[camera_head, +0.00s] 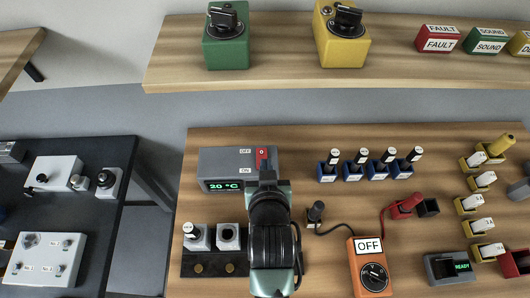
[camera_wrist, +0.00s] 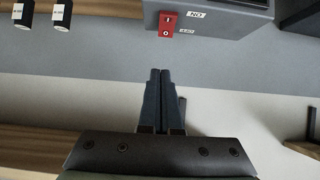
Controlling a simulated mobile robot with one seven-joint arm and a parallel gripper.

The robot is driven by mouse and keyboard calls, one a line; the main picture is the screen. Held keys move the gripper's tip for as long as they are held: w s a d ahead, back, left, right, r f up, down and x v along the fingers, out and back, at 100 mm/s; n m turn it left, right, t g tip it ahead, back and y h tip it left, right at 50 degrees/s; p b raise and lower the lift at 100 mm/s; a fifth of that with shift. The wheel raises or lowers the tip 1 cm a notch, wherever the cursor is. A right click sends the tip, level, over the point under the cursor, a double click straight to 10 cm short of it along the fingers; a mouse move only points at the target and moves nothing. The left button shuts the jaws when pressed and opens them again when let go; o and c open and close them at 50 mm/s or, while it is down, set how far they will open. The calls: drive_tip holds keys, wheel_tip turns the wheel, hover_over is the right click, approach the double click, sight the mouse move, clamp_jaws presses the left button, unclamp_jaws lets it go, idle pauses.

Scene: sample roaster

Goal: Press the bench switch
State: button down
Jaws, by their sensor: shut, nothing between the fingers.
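The bench switch is a red rocker (camera_head: 262,153) on the grey box (camera_head: 218,161) with a green "20 °C" display, beside OFF and ON labels. In the wrist view the red switch (camera_wrist: 167,23), marked I and O, is at the top on the grey box's face (camera_wrist: 230,17). My gripper (camera_head: 266,166) is in front of the box in the head view and covers the lower part of the switch. In the wrist view my gripper (camera_wrist: 160,72) is shut and empty, its tips apart from the switch in the picture. I cannot tell the rocker's position.
Several black-capped vials in blue holders (camera_head: 354,171) stand right of the box. An orange OFF meter (camera_head: 370,270) with cables lies at the front right. A dark holder block (camera_head: 212,262) stands left of my arm. A shelf (camera_head: 300,60) runs above the bench.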

sight(265, 151)
drive_tip(key=p+x, duration=0.1)
drive_tip(key=x, duration=0.6)
drive_tip(key=shift+w, duration=0.3)
drive_tip(key=f, duration=0.1)
drive_tip(key=w+f+p, duration=0.1)
drive_tip(key=f, duration=0.1)
drive_tip(key=shift+w+f, duration=0.15)
drive_tip(key=shift+f, duration=0.6)
drive_tip(key=shift+w+f+b, duration=0.2)
drive_tip(key=shift+f+b, duration=0.3)
drive_tip(key=shift+b, duration=0.15)
drive_tip(key=shift+w+r, duration=0.1)
drive_tip(key=shift+r, duration=0.05)
drive_tip(key=shift+w, duration=0.15)
